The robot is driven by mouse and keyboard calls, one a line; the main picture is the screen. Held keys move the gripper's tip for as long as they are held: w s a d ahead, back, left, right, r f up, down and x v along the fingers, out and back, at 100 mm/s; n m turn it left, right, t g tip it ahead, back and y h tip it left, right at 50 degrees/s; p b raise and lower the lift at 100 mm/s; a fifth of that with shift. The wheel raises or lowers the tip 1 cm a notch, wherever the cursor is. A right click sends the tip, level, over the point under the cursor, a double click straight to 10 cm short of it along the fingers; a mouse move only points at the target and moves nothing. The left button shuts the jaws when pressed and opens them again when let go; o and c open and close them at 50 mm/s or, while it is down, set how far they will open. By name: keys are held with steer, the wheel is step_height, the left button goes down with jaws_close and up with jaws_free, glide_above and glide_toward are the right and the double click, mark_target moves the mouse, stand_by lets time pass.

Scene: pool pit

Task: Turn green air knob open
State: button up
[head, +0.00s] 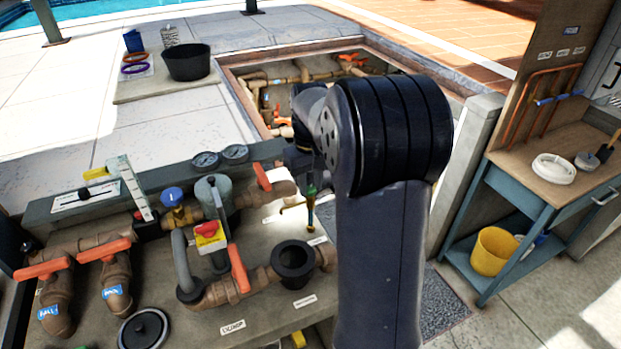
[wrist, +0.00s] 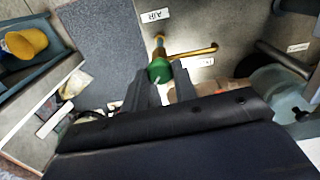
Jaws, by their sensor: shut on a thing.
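The green air knob (wrist: 159,70) sits on top of a brass fitting beside a label reading AIR (wrist: 154,15) in the wrist view. My gripper (wrist: 161,84) is shut on the green knob, with one dark finger on each side of it. In the head view a small green part of the knob (head: 311,190) shows just left of my arm, above a thin brass pipe. The knob's turned position cannot be told.
Pipes with orange-handled valves (head: 117,250), a red button on a yellow box (head: 208,231) and two gauges (head: 220,156) crowd the bench to the left. A blue workbench (head: 530,220) with a yellow bucket (head: 494,251) stands at the right. An open pit (head: 300,80) lies behind.

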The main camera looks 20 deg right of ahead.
mark_target(310, 188)
steer(key=n+p, duration=0.1)
steer(key=n, duration=0.4)
steer(key=shift+r+n, duration=0.1)
steer(key=shift+n, duration=0.2)
steer(key=n+p, duration=0.1)
steer(key=n, duration=0.4)
steer(key=shift+n, duration=0.3)
steer(key=o, duration=1)
step_height(310, 188, up, 11)
steer(key=shift+f+b, duration=0.2)
steer(key=shift+b, duration=0.1)
